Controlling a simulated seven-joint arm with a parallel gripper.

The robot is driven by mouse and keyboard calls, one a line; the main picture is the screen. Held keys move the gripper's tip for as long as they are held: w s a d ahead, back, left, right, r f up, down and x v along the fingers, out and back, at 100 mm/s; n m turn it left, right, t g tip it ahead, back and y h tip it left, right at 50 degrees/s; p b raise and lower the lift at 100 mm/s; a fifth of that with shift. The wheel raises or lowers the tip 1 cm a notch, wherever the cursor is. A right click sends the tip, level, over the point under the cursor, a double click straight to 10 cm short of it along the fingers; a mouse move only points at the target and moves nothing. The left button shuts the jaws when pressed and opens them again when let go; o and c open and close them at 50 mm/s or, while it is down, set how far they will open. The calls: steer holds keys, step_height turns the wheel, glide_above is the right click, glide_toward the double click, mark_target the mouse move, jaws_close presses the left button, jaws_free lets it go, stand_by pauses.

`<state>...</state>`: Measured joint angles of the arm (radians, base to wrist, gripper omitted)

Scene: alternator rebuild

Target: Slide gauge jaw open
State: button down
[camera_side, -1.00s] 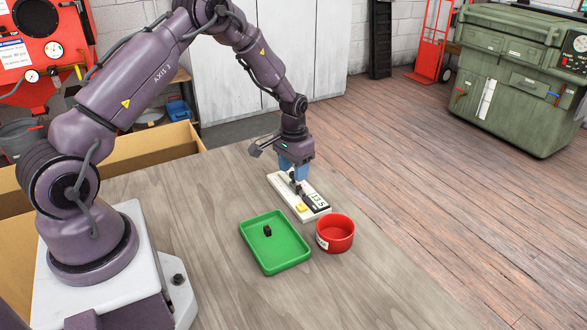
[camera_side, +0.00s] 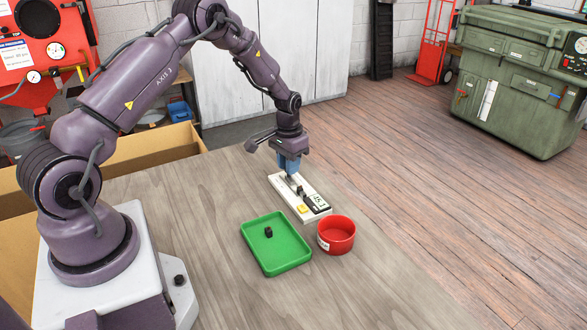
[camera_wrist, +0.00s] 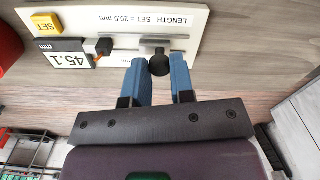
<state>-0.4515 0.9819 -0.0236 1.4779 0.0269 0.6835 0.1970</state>
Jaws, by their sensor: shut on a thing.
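The length gauge (camera_side: 283,186) is a pale board on the table, marked "LENGTH SET = 20.0 mm" in the wrist view (camera_wrist: 192,22). Its display (camera_wrist: 60,57) reads 45.1 mm. A black block (camera_wrist: 103,47) sits beside the display, with a gap between it and the grey sliding jaw (camera_wrist: 152,44). The jaw carries a round dark knob (camera_wrist: 159,66). My gripper (camera_wrist: 159,72), with blue fingers, is shut on this knob; in the side view it (camera_side: 291,173) points down over the gauge's far part.
A yellow SET button (camera_wrist: 45,24) is on the gauge. A green tray (camera_side: 280,262) holds a small black part (camera_side: 268,232). A red round bowl (camera_side: 336,235) stands right of the tray, close to the gauge. The table's front is clear.

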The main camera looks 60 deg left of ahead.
steer(key=c, duration=1)
jaws_free()
steer(key=shift+a, duration=0.15)
steer(key=shift+r, duration=0.1)
step_height(320, 180, up, 13)
steer(key=shift+f, duration=0.1)
steer(key=s+d+r+m+t, duration=0.1)
steer(key=s+d+r+t, duration=0.1)
steer(key=s+d+r, duration=0.3)
steer(key=s+d+r+t, duration=0.1)
steer(key=s+d+r, duration=0.5)
steer(key=s+d, duration=0.2)
steer(key=s+d+r+m+t, duration=0.1)
steer(key=s+d+r+t, duration=0.1)
steer(key=s+d+r, duration=0.4)
steer(key=shift+s+d+r+m+t, duration=0.1)
steer(key=shift+s+d, duration=0.1)
steer(key=shift+s, duration=0.55)
steer(key=shift+s+d+r+m+t, duration=0.1)
steer(key=shift+s+d, duration=0.15)
steer(key=shift+s, duration=0.5)
steer(key=shift+s+d+m+t, duration=0.1)
steer(key=shift+s+d, duration=0.1)
steer(key=shift+s, duration=0.55)
